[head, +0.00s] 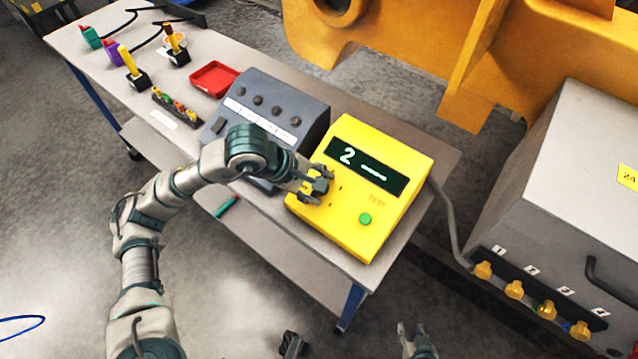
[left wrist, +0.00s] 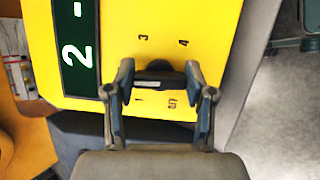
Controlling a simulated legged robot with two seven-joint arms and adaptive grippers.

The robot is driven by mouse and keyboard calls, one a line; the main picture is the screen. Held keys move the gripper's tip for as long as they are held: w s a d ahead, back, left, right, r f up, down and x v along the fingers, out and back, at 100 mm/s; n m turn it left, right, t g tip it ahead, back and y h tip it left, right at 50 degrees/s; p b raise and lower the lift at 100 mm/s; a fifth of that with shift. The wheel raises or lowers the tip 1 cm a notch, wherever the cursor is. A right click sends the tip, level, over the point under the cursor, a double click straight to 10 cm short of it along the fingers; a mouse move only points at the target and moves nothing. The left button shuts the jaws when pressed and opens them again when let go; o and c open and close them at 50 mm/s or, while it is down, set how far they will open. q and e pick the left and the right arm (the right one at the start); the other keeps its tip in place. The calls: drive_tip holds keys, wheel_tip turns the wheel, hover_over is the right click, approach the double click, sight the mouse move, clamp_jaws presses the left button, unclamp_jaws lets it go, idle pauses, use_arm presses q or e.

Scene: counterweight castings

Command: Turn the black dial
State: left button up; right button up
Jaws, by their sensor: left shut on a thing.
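The black dial (left wrist: 158,78) is on the yellow tester box (head: 345,228), with marks 1, 3, 4 and OFF visible around it in the left wrist view. My left gripper (head: 318,187) is shut on the dial, a finger on each side; it also shows in the left wrist view (left wrist: 158,92). The fingers hide part of the dial and its pointer direction is unclear. The box's dark display (head: 367,165) reads 2 followed by dashes. My right gripper (head: 354,342) is at the bottom edge of the head view, its fingers wide apart with nothing between.
A green button (head: 365,218) is on the box's face. A grey box with dark knobs (head: 268,105) stands left of it. A red tray (head: 213,79) and several tools are farther along the bench (head: 420,215). A grey cabinet (head: 565,190) stands at right.

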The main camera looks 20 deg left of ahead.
use_arm(q)
drive_tip(key=shift+m, duration=0.5)
use_arm(e)
drive_tip(key=shift+w+a+r, duration=0.1)
drive_tip(key=shift+w, duration=0.25)
use_arm(q)
drive_tip(key=o, duration=1.2)
drive_tip(key=shift+a, duration=0.1)
drive_tip(key=shift+c, duration=0.2)
use_arm(e)
drive_tip(key=shift+s+a, duration=0.1)
drive_tip(key=shift+s, duration=0.05)
use_arm(q)
drive_tip(key=shift+a+r, duration=0.2)
drive_tip(key=shift+r, duration=0.1)
drive_tip(key=v, duration=1.1)
drive_tip(key=shift+w+a+r, duration=0.1)
drive_tip(key=shift+r, duration=0.05)
